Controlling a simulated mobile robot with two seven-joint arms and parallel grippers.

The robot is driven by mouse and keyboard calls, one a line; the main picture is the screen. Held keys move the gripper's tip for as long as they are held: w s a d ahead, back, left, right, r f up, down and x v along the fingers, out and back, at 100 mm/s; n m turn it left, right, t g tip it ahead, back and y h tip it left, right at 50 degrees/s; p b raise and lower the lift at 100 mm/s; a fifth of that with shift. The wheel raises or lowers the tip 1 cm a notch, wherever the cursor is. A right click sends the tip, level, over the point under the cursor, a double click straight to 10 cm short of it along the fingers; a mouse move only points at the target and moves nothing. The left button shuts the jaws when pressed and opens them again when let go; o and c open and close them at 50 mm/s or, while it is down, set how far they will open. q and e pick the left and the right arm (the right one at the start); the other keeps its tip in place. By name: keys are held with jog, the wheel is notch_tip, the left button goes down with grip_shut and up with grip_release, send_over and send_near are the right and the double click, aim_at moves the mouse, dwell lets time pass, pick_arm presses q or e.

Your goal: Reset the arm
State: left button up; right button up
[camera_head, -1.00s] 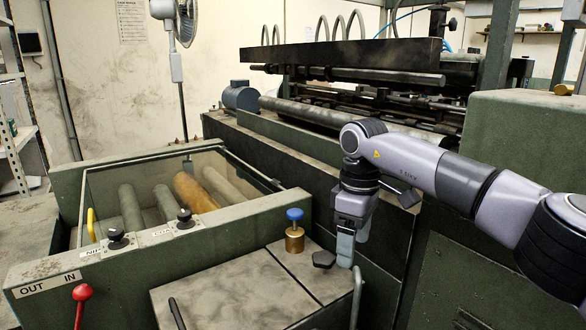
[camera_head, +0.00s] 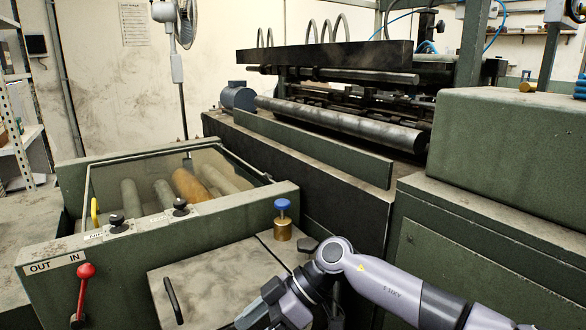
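My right arm comes in from the lower right and bends at a grey elbow-like joint. My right gripper (camera_head: 252,314) points to the lower left, low over the front of the grey panel top (camera_head: 205,275). It is partly cut off by the bottom edge, and I cannot tell if its fingers are apart. I see nothing held in it. My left arm and gripper are not in view.
A brass post with a blue knob (camera_head: 282,219) stands just behind my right arm. A red-knobbed lever (camera_head: 86,271) and two black knobs (camera_head: 180,206) are on the green machine frame at left. A green housing (camera_head: 515,150) rises at right.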

jog(key=s+a+r+y, duration=0.1)
jog(key=s+a+y, duration=0.3)
jog(key=a+y, duration=0.15)
jog(key=d+f+m+t+h, duration=0.3)
jog(key=d+f+m+t, duration=0.2)
jog(key=d+m+t, duration=0.4)
jog(key=d+f+m+t+h, duration=0.45)
jog(key=d+m+t, duration=0.25)
jog(key=d+t, duration=0.3)
jog(key=s+d+f+g+h, duration=0.4)
jog(key=s+d+f+h, duration=0.2)
jog(key=s+d+f, duration=0.7)
jog(key=shift+s+d+f+m+g, duration=0.3)
jog(key=shift+s+d+f+g, duration=0.1)
jog(key=shift+s+f, duration=0.15)
